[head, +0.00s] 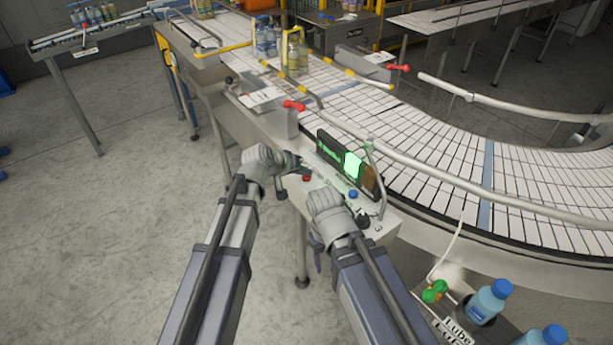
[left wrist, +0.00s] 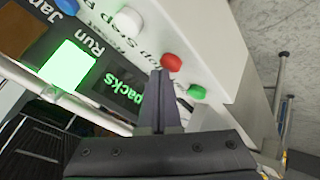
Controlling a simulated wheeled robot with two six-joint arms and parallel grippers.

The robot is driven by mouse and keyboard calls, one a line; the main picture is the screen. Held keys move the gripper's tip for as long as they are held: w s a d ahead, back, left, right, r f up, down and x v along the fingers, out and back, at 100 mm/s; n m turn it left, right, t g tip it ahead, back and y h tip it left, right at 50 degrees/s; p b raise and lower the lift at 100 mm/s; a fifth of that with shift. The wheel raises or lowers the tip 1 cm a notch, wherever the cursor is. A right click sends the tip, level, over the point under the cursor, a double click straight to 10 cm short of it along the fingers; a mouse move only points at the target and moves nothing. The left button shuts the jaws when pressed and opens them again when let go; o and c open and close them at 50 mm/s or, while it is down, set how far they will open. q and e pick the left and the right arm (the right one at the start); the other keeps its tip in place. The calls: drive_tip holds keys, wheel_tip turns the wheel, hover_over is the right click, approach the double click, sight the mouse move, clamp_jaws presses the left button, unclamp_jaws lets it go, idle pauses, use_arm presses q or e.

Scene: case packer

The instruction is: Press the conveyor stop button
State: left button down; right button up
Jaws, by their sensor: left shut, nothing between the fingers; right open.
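The control panel (head: 375,222) stands beside the conveyor and carries a red button (head: 307,178). In the left wrist view the red button (left wrist: 172,62) lies just past my fingertips, between a white button (left wrist: 128,22) and a green button (left wrist: 196,91). Its label is partly hidden. My left gripper (head: 298,166) is shut and empty, with its tips close to the red button; I cannot tell whether they touch it. The left fingers also show in the left wrist view (left wrist: 160,74). My right gripper (head: 325,200) is open over the panel's near edge, its fingers mostly hidden.
A lit green display (head: 353,164) stands at the panel's back, with a blue button (head: 353,194) in front. A guard rail and the curved conveyor (head: 440,150) lie behind. Bottles with blue caps (head: 488,300) stand at lower right. The floor at left is clear.

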sight(304, 179)
use_arm(q)
drive_tip(key=shift+f, duration=0.15)
idle(0.5)
drive_tip(key=shift+r+p, duration=0.8)
drive_tip(key=shift+r, duration=0.15)
wheel_tip(304, 179, up, 5)
drive_tip(key=p, duration=0.5)
idle(0.4)
